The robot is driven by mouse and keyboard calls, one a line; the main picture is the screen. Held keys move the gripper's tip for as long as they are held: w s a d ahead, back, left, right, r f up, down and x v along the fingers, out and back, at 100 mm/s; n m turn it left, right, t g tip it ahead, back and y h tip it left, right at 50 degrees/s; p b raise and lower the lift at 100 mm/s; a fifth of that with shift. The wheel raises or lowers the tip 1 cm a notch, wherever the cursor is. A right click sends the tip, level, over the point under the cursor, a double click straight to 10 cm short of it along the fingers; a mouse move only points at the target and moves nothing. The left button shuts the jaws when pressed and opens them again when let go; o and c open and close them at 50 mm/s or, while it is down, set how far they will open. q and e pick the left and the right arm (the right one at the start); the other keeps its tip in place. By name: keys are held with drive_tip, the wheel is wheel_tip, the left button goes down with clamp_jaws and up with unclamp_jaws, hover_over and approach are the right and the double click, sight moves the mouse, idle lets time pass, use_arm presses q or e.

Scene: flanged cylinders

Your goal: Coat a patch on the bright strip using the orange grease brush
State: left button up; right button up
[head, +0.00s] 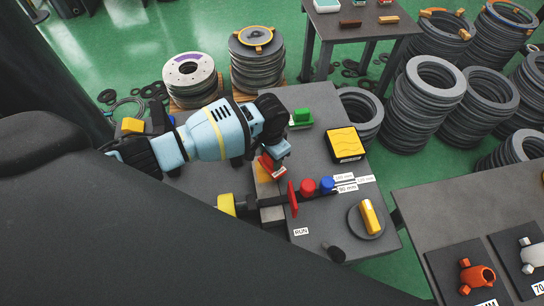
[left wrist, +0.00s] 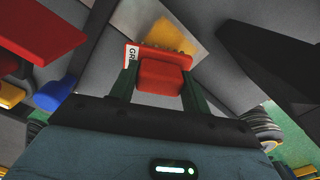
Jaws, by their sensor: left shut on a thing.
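My left gripper (head: 271,163) is shut on the orange-red grease brush (left wrist: 163,76), low over the bench. In the left wrist view the brush sits between the dark green fingers of the left gripper (left wrist: 161,88). A white label starting "GR" is partly visible on it. A golden patch (left wrist: 178,32) shows on the strip just beyond the brush head. I cannot tell whether the bristles touch it. My right gripper is not in view.
A yellow box (head: 345,143), green block (head: 302,116) and yellow cylinder (head: 370,217) are also on the bench.

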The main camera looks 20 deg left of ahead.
use_arm(q)
drive_tip(key=shift+a+r+p, duration=0.15)
drive_tip(key=shift+r+p, duration=0.2)
drive_tip(key=shift+r, duration=0.6)
drive_tip(key=shift+a+r+p, duration=0.1)
drive_tip(key=shift+r+p, duration=0.55)
drive_tip(key=shift+r, duration=0.1)
drive_tip(key=shift+r+p, duration=0.3)
drive_tip(key=shift+r, duration=0.1)
drive_tip(key=shift+r+p, duration=1.05)
drive_tip(key=shift+r, duration=0.2)
drive_tip(key=shift+s+f, duration=0.1)
drive_tip(key=shift+f, duration=0.05)
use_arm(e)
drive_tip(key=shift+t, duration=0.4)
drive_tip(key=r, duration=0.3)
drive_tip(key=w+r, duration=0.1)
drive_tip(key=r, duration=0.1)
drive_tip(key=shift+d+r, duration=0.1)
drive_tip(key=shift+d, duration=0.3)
